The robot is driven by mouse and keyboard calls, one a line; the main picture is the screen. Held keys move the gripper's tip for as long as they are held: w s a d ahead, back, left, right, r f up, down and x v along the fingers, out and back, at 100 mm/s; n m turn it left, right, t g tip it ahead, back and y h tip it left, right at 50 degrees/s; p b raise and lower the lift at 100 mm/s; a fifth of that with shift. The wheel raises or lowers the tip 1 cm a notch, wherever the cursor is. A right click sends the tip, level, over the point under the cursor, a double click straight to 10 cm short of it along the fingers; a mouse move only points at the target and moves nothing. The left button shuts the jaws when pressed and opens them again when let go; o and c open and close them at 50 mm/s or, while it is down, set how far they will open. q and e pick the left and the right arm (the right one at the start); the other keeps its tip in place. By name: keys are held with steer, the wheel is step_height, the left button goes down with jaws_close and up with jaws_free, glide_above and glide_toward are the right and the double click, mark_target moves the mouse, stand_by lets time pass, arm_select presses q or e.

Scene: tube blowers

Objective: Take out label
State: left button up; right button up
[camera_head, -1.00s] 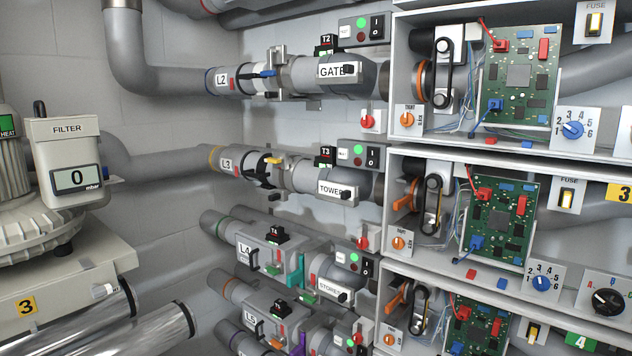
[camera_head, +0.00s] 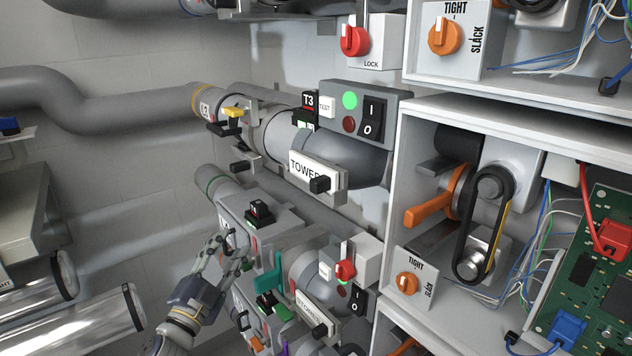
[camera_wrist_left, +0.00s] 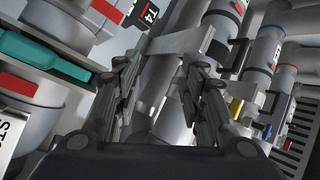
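A white TOWER label (camera_head: 307,170) with a black knob sits on the front of the middle pipe unit in the head view. A white STORES label (camera_head: 309,306) with a black knob sits on the unit below; its edge also shows at the lower left of the left wrist view (camera_wrist_left: 12,135). My left gripper (camera_head: 226,252) is beside the lower unit, near its black T4 block (camera_head: 260,213) and left of a teal lever (camera_head: 268,273). Its fingers stand apart with nothing seen between them in the left wrist view. My right gripper is not seen.
Open cabinets on the right hold a belt drive (camera_head: 484,222), an orange lever (camera_head: 428,215) and a green circuit board (camera_head: 598,262). Pipes and metal cylinders (camera_head: 100,322) lie at the left. The space between them and the pipe units is open.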

arm_select(q)
steer(key=s+d+r+m+g+h, duration=0.2)
steer(key=s+d+r+m+h, duration=0.3)
steer(key=r, duration=0.5)
steer(key=s+d+r+m+g+h, duration=0.1)
steer(key=s+d+r+m+h, duration=0.1)
steer(key=r+m+h, duration=0.55)
steer(key=m+g+y+b, duration=0.1)
steer(key=m+g+y, duration=0.75)
steer(key=m, duration=1.15)
glide_toward(312, 182)
steer(key=shift+g, duration=0.25)
steer(key=p+x, duration=0.1)
steer(key=x, duration=0.1)
steer(key=p+x, duration=0.1)
steer(key=x, duration=0.1)
steer(key=shift+w+r, duration=0.2)
steer(key=shift+w, duration=0.1)
steer(key=p+x, duration=0.2)
steer(key=x, duration=0.1)
steer(key=shift+d+f, duration=0.1)
steer(key=shift+d, duration=0.1)
steer(key=shift+w+d+f, duration=0.25)
steer(key=shift+w+d, duration=0.1)
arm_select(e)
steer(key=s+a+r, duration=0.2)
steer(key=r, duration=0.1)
